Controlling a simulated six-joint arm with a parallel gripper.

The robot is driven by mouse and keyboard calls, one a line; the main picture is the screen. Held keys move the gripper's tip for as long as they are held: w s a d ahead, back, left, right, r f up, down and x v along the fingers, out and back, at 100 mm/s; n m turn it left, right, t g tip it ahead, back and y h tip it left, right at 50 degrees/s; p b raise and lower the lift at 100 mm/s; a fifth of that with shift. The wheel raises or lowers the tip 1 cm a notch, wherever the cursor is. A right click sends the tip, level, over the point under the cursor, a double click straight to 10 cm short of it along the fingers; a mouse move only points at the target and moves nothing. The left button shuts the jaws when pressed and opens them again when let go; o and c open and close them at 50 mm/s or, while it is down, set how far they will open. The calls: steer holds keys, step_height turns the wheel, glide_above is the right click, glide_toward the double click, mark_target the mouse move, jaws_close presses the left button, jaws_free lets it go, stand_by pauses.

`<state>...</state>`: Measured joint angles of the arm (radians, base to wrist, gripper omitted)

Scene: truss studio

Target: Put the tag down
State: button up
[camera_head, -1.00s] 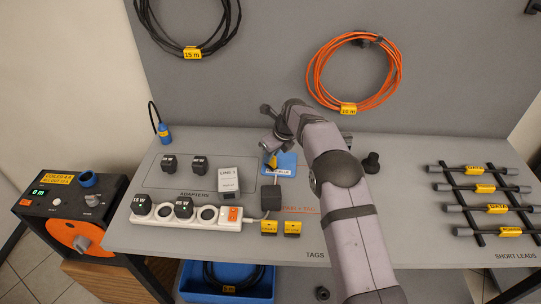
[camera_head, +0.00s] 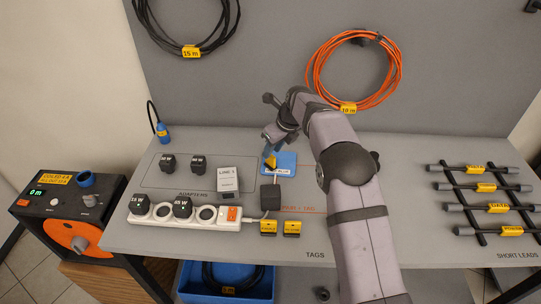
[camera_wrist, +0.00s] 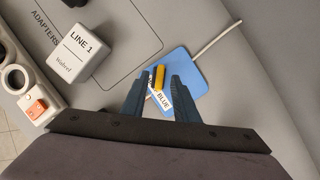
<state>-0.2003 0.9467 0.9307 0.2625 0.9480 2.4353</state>
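The tag, a small yellow piece (camera_wrist: 159,77), shows between the fingers of my gripper (camera_wrist: 159,78) in the wrist view. The fingers stand apart, with a gap on each side of the yellow piece. The tag also shows in the head view (camera_head: 271,162), under my gripper (camera_head: 269,155). Below it is the blue pad (camera_wrist: 190,75), with a white label reading BLUE (camera_wrist: 163,98) partly hidden by the fingers. I cannot tell whether the tag rests on the pad or stands just above it. My gripper is low over the pad's left part.
The LINE 1 adapter (camera_head: 228,180) stands left of the pad, and a dark box (camera_head: 270,197) with a cable is in front. A power strip (camera_head: 160,212) lies at front left. Short leads (camera_head: 480,203) rest at right.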

steer(key=b+v, duration=0.1)
steer(key=v, duration=0.6)
steer(key=shift+r, duration=0.3)
steer(key=shift+s+d, duration=0.1)
steer(key=shift+s, duration=0.05)
steer(key=s+d+f+n+g+h, duration=0.1)
steer(key=s+d+f+n, duration=0.2)
steer(key=s+n, duration=0.6)
steer(key=s+d+f+n+g+h, duration=0.1)
steer(key=s+d+f+n, duration=0.2)
steer(key=s+d+n, duration=0.4)
steer(key=s+d+f+n+g+h, duration=0.1)
steer(key=s+d+f+n, duration=0.2)
steer(key=s, duration=1.8)
steer(key=d+n, duration=0.3)
steer(key=n, duration=0.5)
steer(key=shift+s+f, duration=0.35)
steer(key=shift+f, duration=0.05)
steer(key=shift+o, duration=0.5)
steer(key=shift+w+a, duration=0.1)
steer(key=shift+w, duration=0.05)
